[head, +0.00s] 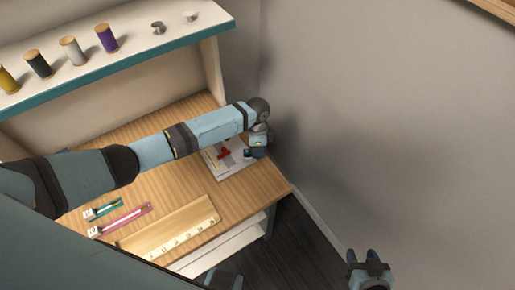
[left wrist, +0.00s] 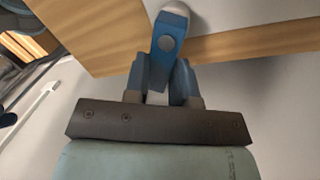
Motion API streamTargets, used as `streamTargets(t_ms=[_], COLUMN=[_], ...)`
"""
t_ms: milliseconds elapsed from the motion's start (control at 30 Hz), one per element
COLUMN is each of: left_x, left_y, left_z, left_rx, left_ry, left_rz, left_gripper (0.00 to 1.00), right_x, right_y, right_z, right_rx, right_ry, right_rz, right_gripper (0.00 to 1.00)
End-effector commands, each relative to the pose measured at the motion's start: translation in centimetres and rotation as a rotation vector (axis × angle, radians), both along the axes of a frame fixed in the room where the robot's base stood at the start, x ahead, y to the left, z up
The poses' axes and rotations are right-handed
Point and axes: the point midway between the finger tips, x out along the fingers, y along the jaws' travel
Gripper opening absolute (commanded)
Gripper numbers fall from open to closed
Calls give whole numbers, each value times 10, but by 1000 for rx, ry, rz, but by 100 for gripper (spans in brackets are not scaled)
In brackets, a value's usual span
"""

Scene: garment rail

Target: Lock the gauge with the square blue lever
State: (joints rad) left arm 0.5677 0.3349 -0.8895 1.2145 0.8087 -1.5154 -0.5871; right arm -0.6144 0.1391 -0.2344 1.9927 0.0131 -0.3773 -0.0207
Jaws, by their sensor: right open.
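A pale flat board (head: 237,171) lies at the right end of the wooden table and carries a red piece (head: 224,153). My left gripper (head: 258,152) points down at the board's right side and hides part of it. In the left wrist view a blue lever (left wrist: 168,40) with a grey round spot runs between the two fingers of my left gripper (left wrist: 161,82). The fingers lie close along both its sides and appear shut on it. My right gripper (head: 368,262) is open and empty, off the table at lower right.
A teal gauge-like strip (head: 104,208) and a pink one (head: 122,220) lie on the table (head: 165,192), beside a wooden tray (head: 190,214) with a ruled front edge. A shelf (head: 135,60) with several spools stands behind. Open floor and a grey wall are to the right.

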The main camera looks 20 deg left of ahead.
Motion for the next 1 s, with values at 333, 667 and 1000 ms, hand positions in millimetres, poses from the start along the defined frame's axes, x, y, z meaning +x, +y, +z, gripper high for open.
streamTargets(t_ms=[333,667,1000], left_x=[4,8,8], left_y=[2,6,6], left_z=[5,0,0], left_rx=[-1,1,0], left_ry=[2,0,0], left_rz=[132,282,280], left_gripper=[0,0,48], right_x=[0,2,-1], right_y=[0,-3,-3], right_z=[18,30,25], right_rx=[-1,-3,-5], right_ry=[3,-10,1], right_rz=[0,-6,-7], right_gripper=[48,48,48])
